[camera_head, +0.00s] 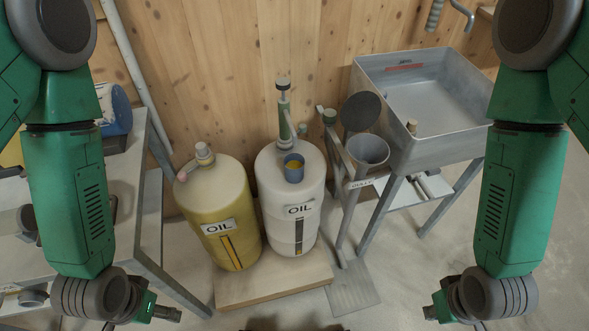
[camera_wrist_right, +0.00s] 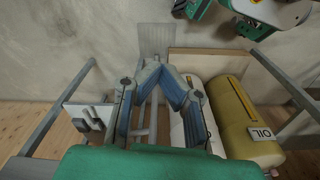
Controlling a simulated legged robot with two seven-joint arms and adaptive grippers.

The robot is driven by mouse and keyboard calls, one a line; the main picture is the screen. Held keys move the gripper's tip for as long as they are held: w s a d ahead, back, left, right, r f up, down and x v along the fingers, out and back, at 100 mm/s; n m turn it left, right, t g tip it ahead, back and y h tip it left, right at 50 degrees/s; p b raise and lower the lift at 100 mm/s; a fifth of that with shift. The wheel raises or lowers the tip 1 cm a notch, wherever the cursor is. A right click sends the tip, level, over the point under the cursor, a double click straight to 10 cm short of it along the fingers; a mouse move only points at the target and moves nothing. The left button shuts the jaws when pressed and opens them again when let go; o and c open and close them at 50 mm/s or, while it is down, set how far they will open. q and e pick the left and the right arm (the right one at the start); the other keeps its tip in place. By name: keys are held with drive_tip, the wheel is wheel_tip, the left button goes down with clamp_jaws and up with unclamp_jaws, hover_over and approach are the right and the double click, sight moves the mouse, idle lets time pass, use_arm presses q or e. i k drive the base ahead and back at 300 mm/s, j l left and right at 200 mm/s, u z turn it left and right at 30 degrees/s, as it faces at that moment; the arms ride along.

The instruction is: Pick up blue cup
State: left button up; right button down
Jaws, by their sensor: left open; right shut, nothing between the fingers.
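The blue cup (camera_head: 293,168), with something yellow inside, stands upright on top of the white oil drum (camera_head: 287,220), just in front of the drum's pump. I cannot make out the cup in the right wrist view. My left gripper (camera_head: 166,313) is low at the left in the head view, open and away from the cup. My right gripper (camera_head: 434,313) is low at the right, also away from the cup. In the right wrist view its fingers (camera_wrist_right: 160,70) meet at the tips, shut with nothing between them.
A yellow oil drum (camera_head: 221,212) stands left of the white one, both on a wooden platform (camera_head: 275,281). A grey metal table (camera_head: 140,220) stands at the left. A metal basin (camera_head: 432,135) on legs and a grey funnel (camera_head: 367,151) are at the right. A wooden wall is behind.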

sight(293, 163)
drive_tip(key=l+u, duration=0.55)
drive_tip(key=u, duration=0.15)
drive_tip(key=l+u, duration=0.35)
drive_tip(key=i+j, duration=0.05)
drive_tip(key=j, duration=0.05)
